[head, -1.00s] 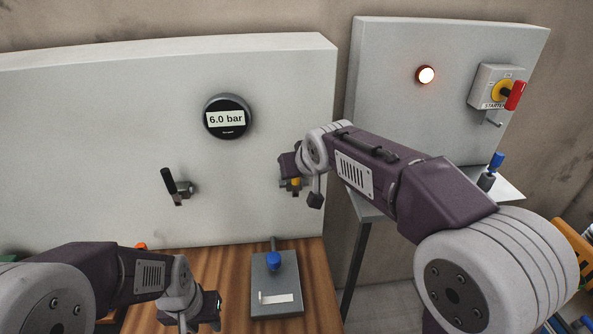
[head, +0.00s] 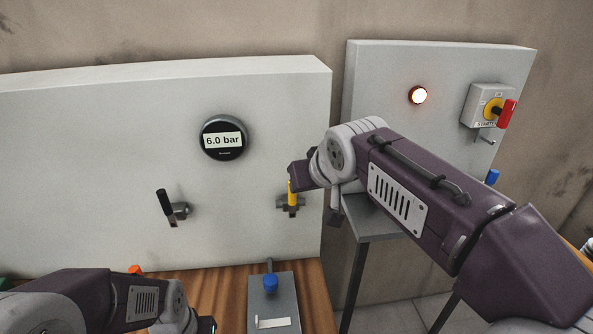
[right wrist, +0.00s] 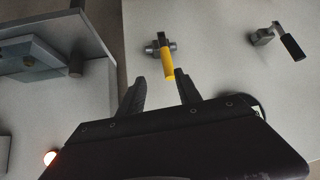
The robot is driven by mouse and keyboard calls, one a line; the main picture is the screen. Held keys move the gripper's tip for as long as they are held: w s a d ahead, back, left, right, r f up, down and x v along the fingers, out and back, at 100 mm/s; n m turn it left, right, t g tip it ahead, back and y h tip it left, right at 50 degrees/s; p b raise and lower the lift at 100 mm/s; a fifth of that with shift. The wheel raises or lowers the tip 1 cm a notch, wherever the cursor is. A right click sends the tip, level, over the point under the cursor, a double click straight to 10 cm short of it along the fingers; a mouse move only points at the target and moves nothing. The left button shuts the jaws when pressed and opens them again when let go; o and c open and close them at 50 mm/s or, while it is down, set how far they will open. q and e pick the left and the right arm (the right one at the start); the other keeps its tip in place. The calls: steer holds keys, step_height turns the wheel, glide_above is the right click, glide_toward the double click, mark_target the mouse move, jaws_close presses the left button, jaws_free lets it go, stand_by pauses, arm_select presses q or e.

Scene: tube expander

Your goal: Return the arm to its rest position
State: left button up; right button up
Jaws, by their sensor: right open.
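My right arm reaches across the head view from the right. Its gripper (head: 300,176) is at the yellow-handled valve (head: 291,195) on the large grey panel. In the right wrist view the right gripper (right wrist: 159,83) has its two dark fingers apart and empty. The yellow handle (right wrist: 167,62) points towards the gap between the fingertips; I cannot tell how near it is in depth. In the head view this handle stands upright. My left gripper (head: 204,325) is low at the bottom edge, partly cut off, and its fingers are hidden.
A black-handled valve (head: 168,207) and a gauge reading 6.0 bar (head: 223,140) are on the large panel (head: 90,150). The right panel has a lit lamp (head: 418,95) and a red-handled switch (head: 507,113). A grey block with a blue knob (head: 271,284) sits on the wooden bench.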

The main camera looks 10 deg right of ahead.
steer(key=s+d+f+m+g+h, duration=0.1)
steer(key=s+d+f+g, duration=0.2)
steer(key=f, duration=0.6)
steer(key=s+d+f+m+g+h, duration=0.1)
steer(key=s+d+f+g, duration=0.15)
steer(key=d+f, duration=0.5)
steer(key=s+f+g, duration=0.2)
steer(key=s+f, duration=1)
steer(key=f, duration=0.1)
steer(key=shift+s+f, duration=0.2)
steer(key=shift+s, duration=0.2)
